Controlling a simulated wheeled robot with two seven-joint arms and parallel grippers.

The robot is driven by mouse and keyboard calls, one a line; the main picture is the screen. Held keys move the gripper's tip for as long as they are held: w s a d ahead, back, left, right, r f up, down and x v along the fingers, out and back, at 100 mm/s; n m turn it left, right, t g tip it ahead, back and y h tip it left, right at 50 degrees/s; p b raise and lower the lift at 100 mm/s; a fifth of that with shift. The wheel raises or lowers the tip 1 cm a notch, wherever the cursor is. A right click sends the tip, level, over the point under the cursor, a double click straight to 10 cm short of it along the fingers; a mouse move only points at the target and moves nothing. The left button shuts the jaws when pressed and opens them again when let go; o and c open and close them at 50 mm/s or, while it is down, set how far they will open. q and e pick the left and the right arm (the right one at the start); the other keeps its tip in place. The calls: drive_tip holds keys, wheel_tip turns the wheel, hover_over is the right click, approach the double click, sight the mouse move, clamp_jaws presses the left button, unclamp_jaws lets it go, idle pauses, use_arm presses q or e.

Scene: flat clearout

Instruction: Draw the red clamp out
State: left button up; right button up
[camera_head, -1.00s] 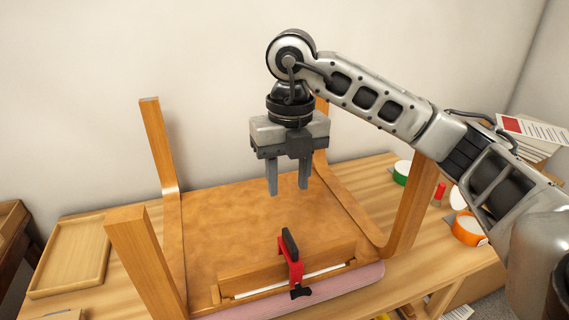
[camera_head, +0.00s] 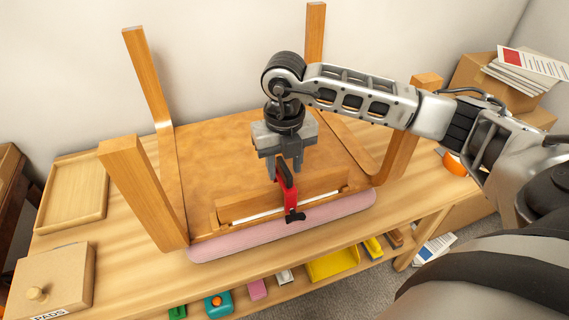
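The red clamp (camera_head: 290,197) grips the front rail (camera_head: 240,207) of an upturned wooden stool or chair on the bench. Its black handle end points up and its black screw end sits low at the front, over the pink padded edge (camera_head: 310,220). My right gripper (camera_head: 284,172) points down at the clamp's upper end, with its fingers apart and beside the handle. The black handle is mostly hidden between or behind the fingers, and I cannot tell whether they touch it. My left gripper is not in view.
The upturned legs stand around my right arm: front left leg (camera_head: 145,190), back left leg (camera_head: 148,80) and right leg (camera_head: 405,135). A wooden tray (camera_head: 73,222) and a lidded box (camera_head: 52,275) are on the left. A yellow bin (camera_head: 332,264) sits on the shelf below.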

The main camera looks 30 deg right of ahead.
drive_tip(key=shift+f, duration=0.5)
clamp_jaws()
drive_tip(key=c, duration=0.6)
unclamp_jaws()
clamp_jaws()
drive_tip(key=shift+r, duration=0.1)
drive_tip(key=shift+r, duration=0.15)
drive_tip(key=shift+r+p, duration=0.75)
drive_tip(key=shift+r, duration=0.6)
